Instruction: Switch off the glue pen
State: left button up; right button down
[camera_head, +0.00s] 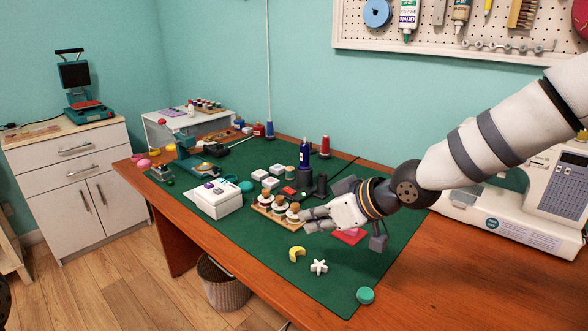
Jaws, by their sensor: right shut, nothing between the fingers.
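A blue upright tool (305,155), which looks like the glue pen, stands in a dark holder (305,178) near the middle of the green mat. A small red part (290,190) lies on a dark piece at its near left; I cannot tell if it is a switch. My right gripper (306,219) reaches in from the right, low over the mat, shut and empty. My left gripper is not in view.
A white box (216,203) is left of the tray. A yellow crescent (297,254), a white star (318,267) and a green disc (365,295) lie at the front. A sewing machine (520,215) stands right. The mat's front right is mostly clear.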

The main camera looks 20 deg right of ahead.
aim_at(288, 190)
jog(key=i+l, duration=0.2)
jog(key=i, duration=0.2)
jog(key=i+l, duration=0.2)
jog(key=i, duration=0.25)
